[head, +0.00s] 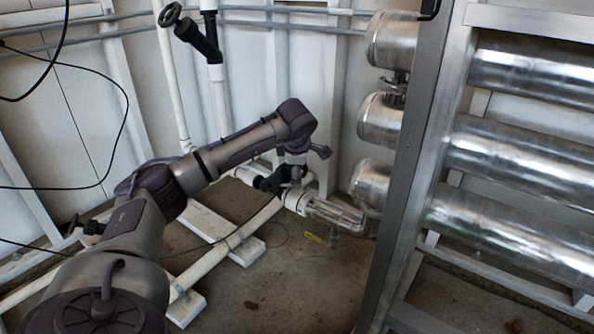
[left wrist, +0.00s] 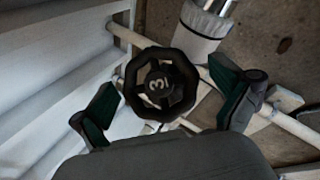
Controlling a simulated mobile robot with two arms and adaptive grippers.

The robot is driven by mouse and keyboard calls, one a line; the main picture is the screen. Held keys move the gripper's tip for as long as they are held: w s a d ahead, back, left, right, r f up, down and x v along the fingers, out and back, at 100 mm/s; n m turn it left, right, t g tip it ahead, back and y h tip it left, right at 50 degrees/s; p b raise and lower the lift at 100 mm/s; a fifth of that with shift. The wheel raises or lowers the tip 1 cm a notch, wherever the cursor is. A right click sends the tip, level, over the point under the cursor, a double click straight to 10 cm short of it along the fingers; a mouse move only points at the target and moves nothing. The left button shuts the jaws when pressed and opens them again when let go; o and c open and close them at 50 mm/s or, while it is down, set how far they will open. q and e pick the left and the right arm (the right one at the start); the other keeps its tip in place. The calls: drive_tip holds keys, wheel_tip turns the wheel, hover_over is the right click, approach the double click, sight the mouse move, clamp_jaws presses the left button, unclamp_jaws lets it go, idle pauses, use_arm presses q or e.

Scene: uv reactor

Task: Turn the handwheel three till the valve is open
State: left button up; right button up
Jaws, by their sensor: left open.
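Handwheel three (left wrist: 147,104), a black wheel with a pale "3" on its hub, is seen face-on in the left wrist view. My left gripper (left wrist: 162,80) is open, with one green-padded finger on each side of the wheel. Gaps show between the fingers and the rim in this view; the depth between them is hard to judge. In the head view my left gripper (head: 291,178) points down at the black valve (head: 268,184) on the white pipe, and covers most of the wheel. My right gripper is not in view.
Another black handwheel (head: 170,14) is on a valve at the upper left. Large metal cylinders (head: 520,150) and a metal frame post (head: 415,160) stand at the right. A clear pipe section (head: 335,213) lies just right of the gripper. White pipes (head: 225,248) run low over the floor.

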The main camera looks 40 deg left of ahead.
use_arm(q)
drive_tip(key=c, duration=1.1)
